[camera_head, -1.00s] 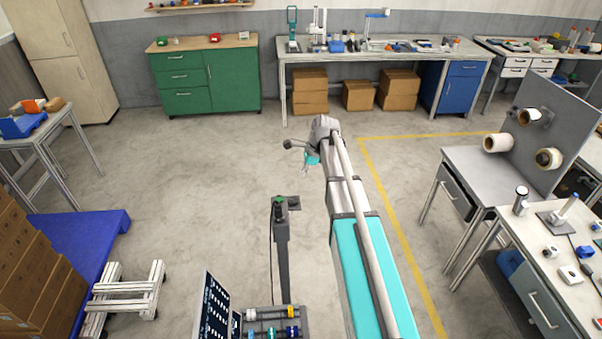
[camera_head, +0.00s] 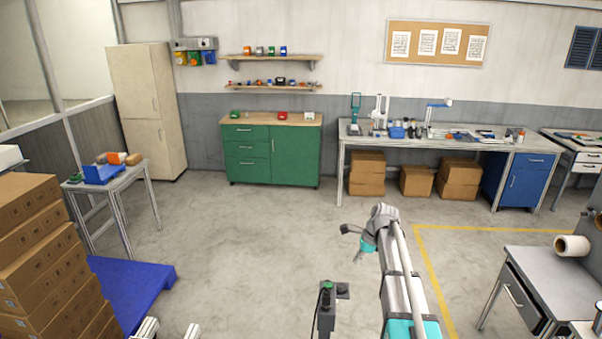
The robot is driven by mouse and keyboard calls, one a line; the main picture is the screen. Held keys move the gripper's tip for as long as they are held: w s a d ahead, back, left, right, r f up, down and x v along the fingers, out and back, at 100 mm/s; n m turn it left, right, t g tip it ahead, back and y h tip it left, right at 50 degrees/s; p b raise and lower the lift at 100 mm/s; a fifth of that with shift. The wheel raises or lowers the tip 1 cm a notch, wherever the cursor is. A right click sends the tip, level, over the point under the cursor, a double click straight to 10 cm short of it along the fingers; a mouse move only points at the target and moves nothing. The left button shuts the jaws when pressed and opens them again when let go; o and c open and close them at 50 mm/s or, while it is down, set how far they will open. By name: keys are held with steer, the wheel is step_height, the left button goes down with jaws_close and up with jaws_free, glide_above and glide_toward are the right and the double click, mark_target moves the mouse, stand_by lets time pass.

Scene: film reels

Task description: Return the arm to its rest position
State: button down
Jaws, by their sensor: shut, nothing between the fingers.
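My arm (camera_head: 402,285), grey-white with turquoise parts, extends forward from the bottom right of the middle in the head view. Its wrist bends left at the far end. My gripper (camera_head: 358,257) is small in the view, hanging left of the wrist over bare floor. It is shut and holds nothing. It touches none of the furniture.
A green cabinet (camera_head: 271,152) and a long workbench (camera_head: 430,143) line the back wall. Stacked boxes (camera_head: 40,250) by a blue pallet (camera_head: 128,290) stand left.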

steer(key=s+a+f+n+h+b, duration=0.2)
steer(key=s+a+f+n+b, duration=0.2)
steer(key=s+f+n+b, duration=0.5)
steer(key=s+a+f+n+h+b, duration=0.2)
steer(key=s+a+f+n+b, duration=0.2)
steer(key=s+f+n+b, duration=0.5)
steer(key=s+f+n, duration=0.1)
steer(key=s+n, duration=0.1)
steer(key=s, duration=0.3)
steer(key=shift+a+f+g, duration=0.25)
steer(key=shift+a+g, duration=0.15)
steer(key=shift+s, duration=0.2)
